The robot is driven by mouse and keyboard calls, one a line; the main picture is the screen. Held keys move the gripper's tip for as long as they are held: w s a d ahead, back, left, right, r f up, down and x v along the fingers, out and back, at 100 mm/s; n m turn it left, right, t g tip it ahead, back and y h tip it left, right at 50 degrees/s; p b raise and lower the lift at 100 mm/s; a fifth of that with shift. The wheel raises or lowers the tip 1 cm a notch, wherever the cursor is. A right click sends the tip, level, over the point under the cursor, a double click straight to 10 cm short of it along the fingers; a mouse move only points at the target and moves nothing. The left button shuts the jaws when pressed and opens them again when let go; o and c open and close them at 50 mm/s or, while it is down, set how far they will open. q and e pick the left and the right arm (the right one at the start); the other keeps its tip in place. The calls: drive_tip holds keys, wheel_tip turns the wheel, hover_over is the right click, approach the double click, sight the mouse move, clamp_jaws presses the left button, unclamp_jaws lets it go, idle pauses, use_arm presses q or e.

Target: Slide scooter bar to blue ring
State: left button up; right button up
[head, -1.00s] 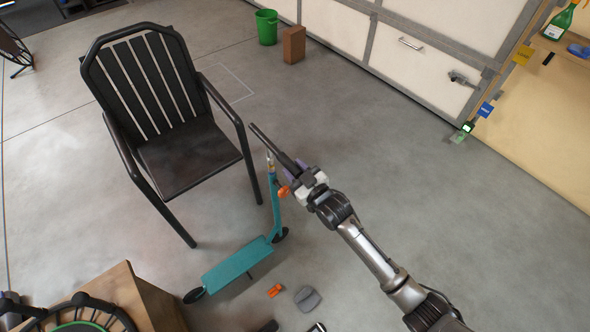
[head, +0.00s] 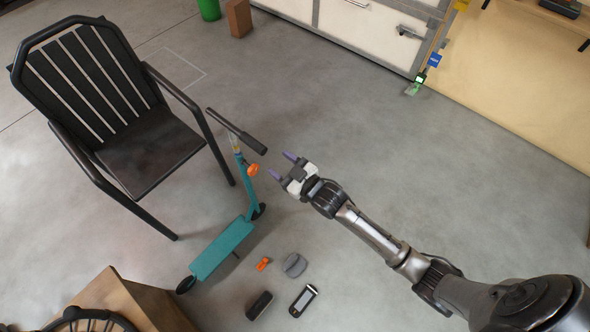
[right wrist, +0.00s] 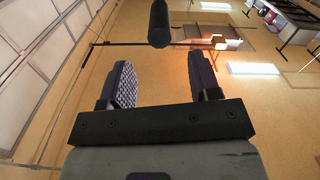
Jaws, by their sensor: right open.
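The teal scooter (head: 222,247) stands on the floor beside the chair, with its black handlebar (head: 236,131) on top of the upright stem. An orange part (head: 253,169) sits on the stem below the bar. My right gripper (head: 282,166) is open and empty, just right of the handlebar's right end and apart from it. In the right wrist view, the rounded end of the bar (right wrist: 158,24) shows beyond the two spread fingers (right wrist: 162,82). My left gripper is not in view.
A black slatted chair (head: 140,150) stands close on the scooter's left. A wooden box (head: 118,300) is at lower left. An orange piece (head: 264,264), a grey item (head: 294,265), a black block (head: 259,305) and a handheld device (head: 303,300) lie on the floor. Floor to the right is clear.

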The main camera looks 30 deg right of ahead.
drive_tip(key=p+v, duration=0.1)
drive_tip(key=v, duration=0.4)
drive_tip(key=shift+s, duration=0.1)
idle(0.3)
